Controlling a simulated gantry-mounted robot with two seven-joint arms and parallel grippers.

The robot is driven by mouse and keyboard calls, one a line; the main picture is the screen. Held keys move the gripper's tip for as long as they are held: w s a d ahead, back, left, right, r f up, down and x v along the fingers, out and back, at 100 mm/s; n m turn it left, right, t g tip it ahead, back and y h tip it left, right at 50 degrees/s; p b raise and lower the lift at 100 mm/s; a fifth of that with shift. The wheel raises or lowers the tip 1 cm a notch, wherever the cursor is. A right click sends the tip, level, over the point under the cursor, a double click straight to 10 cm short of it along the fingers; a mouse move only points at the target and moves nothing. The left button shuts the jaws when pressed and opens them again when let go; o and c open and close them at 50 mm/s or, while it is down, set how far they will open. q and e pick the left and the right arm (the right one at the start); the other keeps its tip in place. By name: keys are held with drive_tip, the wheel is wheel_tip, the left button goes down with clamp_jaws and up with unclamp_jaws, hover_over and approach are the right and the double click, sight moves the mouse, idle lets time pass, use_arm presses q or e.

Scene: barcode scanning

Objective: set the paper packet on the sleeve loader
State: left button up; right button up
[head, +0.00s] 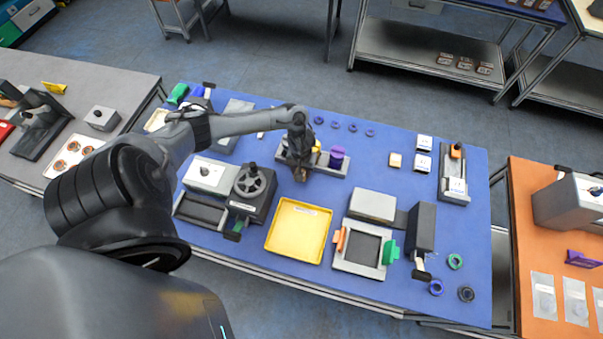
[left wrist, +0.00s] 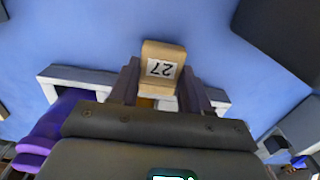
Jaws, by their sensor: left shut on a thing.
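My left gripper (head: 301,174) reaches over the back middle of the blue table. In the left wrist view my left gripper (left wrist: 160,85) is shut on a tan paper packet (left wrist: 152,53) with a white label reading 27, upside down. In the head view the packet is too small and hidden to make out clearly. Below the gripper is a long grey fixture (head: 330,165) with a purple cylinder (head: 336,157) at its right end. I cannot tell for sure which fixture is the sleeve loader. My right gripper is not in view.
A yellow tray (head: 284,250) lies at the table's front middle. A grey box with a black wheel (head: 253,190) stands left of it, and a grey frame with orange and green grips (head: 357,262) to the right. White boxes (head: 423,164) sit near a slim grey stand (head: 443,170).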

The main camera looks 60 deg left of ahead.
use_arm(q)
drive_tip(key=shift+f, duration=1.4)
drive_tip(key=shift+f, duration=0.2)
drive_tip(key=o, duration=1.1)
drive_tip(key=shift+r, duration=0.15)
